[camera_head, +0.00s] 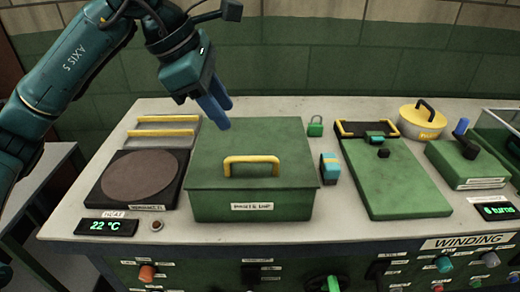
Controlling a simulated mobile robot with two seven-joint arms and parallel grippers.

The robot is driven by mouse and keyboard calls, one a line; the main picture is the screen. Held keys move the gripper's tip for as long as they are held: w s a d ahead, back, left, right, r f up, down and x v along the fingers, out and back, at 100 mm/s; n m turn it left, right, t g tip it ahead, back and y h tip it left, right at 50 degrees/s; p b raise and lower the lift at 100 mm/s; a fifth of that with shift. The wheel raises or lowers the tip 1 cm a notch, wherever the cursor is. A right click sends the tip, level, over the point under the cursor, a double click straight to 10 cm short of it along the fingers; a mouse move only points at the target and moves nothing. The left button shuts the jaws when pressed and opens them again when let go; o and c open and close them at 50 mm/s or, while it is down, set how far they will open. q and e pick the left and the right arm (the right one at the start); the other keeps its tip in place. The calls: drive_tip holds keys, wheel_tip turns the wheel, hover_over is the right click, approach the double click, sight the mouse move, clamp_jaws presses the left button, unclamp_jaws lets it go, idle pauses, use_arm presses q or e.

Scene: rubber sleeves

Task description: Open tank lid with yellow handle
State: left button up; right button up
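The green tank (240,206) stands on the bench left of the middle, with a label on its front face. Its flat green lid (255,137) lies closed on top. The yellow handle (251,160) is an arch near the lid's front edge, and nothing is touching it. My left gripper (216,112) comes in from the upper left, with its blue fingers pointing down over the back left part of the lid, behind and left of the handle. The fingers overlap in this view, so their opening cannot be judged. I see nothing held. My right gripper is not in view.
Left of the tank are a dark round hot plate (138,176) and a rack with yellow bars (165,131). Knobs line the bench front.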

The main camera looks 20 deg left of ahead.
sight(253, 158)
use_arm(q)
drive_tip(key=x, duration=0.8)
drive_tip(key=a+p+x, duration=0.1)
drive_tip(key=x, duration=0.3)
drive_tip(key=shift+w+d+f, duration=0.1)
drive_tip(key=shift+w+f, duration=0.25)
drive_tip(key=shift+f, duration=0.05)
drive_tip(key=shift+c, duration=0.3)
clamp_jaws()
